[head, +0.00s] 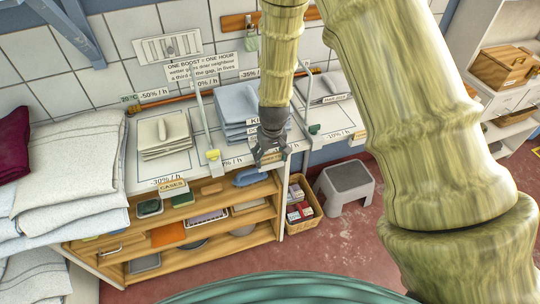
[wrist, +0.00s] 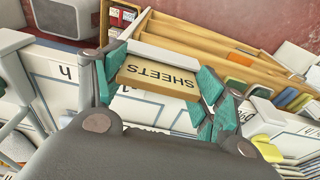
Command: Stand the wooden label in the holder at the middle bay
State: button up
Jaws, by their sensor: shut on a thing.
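In the wrist view, the wooden label (wrist: 157,78) reads SHEETS, upside down in the picture. It sits between the teal pads of my gripper (wrist: 162,66), which is shut on it. In the head view, my gripper (head: 267,155) hangs over the front edge of the shelf top at the middle bay, in front of a blue-grey folded stack (head: 237,104). The label is small and mostly hidden by the fingers there. The middle bay's holder cannot be made out behind my gripper.
The left bay holds a cream folded stack (head: 163,136), with a CASES label (head: 172,184) at its front edge. The right bay has a grey folded cloth (head: 316,86). Thin upright dividers separate the bays. A grey step stool (head: 346,183) and a basket (head: 302,204) stand on the floor.

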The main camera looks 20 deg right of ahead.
jog(key=shift+f, duration=0.15)
jog(key=o, duration=0.9)
jog(key=shift+s+r+b, duration=0.75)
jog(key=shift+r+b, duration=1.05)
jog(key=shift+r, duration=4.4)
jog(key=s+d+f, duration=0.2)
jog(key=s+f, duration=0.4)
jog(key=f, duration=0.5)
jog(key=s+d+f, duration=0.1)
jog(key=s+f, duration=0.6)
jog(key=f, duration=0.3)
jog(key=s+f, duration=0.6)
jog(key=s, duration=0.5)
jog(key=s+f+g, duration=0.1)
jog(key=s+f, duration=0.5)
jog(key=s, duration=0.5)
jog(key=shift+d+f+m, duration=0.15)
jog(key=shift+f+m, duration=0.15)
jog(key=shift+m, duration=0.1)
